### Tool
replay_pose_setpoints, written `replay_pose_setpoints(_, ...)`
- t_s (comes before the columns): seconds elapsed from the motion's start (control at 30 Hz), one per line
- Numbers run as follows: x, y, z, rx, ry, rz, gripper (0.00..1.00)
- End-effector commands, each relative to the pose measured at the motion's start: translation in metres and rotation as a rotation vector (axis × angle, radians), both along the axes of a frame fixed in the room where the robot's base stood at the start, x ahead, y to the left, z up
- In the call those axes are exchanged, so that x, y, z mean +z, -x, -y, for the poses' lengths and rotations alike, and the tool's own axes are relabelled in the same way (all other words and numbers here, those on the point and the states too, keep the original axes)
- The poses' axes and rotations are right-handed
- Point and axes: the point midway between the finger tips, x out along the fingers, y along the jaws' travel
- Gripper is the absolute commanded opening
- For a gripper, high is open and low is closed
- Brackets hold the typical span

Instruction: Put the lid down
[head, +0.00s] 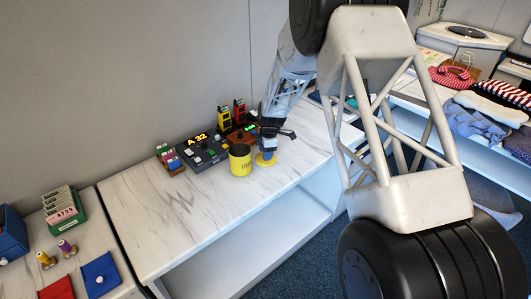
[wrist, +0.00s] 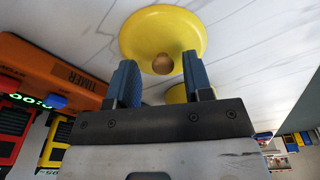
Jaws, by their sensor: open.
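The yellow lid (head: 265,161) lies on the white marbled counter (head: 200,205), just right of the yellow canister (head: 240,162). In the wrist view, the lid (wrist: 165,25) is a round yellow disc with a small wooden knob (wrist: 162,64). My gripper (head: 267,148) is directly above the lid. Its two blue fingers (wrist: 160,80) are apart, with the knob just beyond and between their tips, and nothing is held. A yellow piece (wrist: 178,94) shows between the fingers, partly hidden; I cannot tell what it belongs to.
A dark device with an "A 32" display (head: 203,150), an orange timer (wrist: 65,75) and red and yellow handsets (head: 231,113) stand behind the canister. Small coloured items (head: 170,160) sit to their left. The counter's left front is clear. Folded clothes (head: 480,125) lie at right.

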Motion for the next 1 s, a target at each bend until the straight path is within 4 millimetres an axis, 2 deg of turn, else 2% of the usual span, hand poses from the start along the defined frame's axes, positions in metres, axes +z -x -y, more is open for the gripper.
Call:
replay_pose_setpoints(0.27,0.027,-0.001,0.003,0.0,-0.001,0.002,0.46)
replay_pose_setpoints(0.7,0.094,-0.002,0.011,0.001,0.0,0.001,0.46)
replay_pose_setpoints(1.0,0.117,-0.002,0.013,0.001,0.0,0.0,0.46)
